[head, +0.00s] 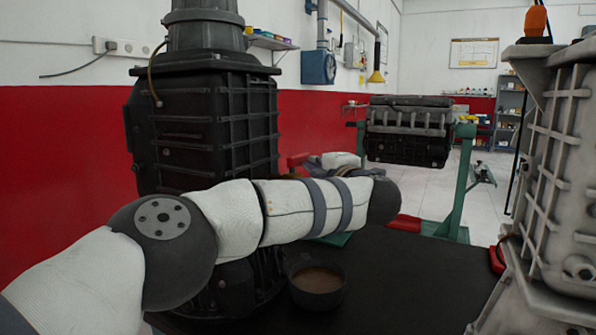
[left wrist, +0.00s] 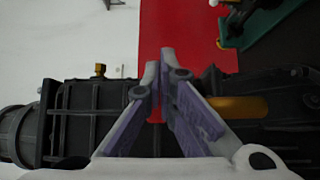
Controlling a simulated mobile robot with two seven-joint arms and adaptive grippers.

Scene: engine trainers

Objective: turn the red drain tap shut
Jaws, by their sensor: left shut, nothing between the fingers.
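My left arm crosses the head view in front of a black engine part (head: 215,125). Its gripper cannot be made out clearly there. In the left wrist view my left gripper (left wrist: 159,62) is shut and empty, its fingertips together over the dark ribbed casing (left wrist: 80,115). A small bright red patch (left wrist: 155,115) shows between the finger links; it may be the red drain tap, mostly hidden by the fingers. Whether the fingers touch it cannot be told. In the head view the tap is not clearly seen. My right gripper is out of view.
A dark bowl of brown liquid (head: 317,280) stands on the black bench top (head: 410,280) below my arm. A grey metal casing (head: 560,170) stands at the right. Another engine (head: 408,130) hangs on a green stand behind. The bench between is clear.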

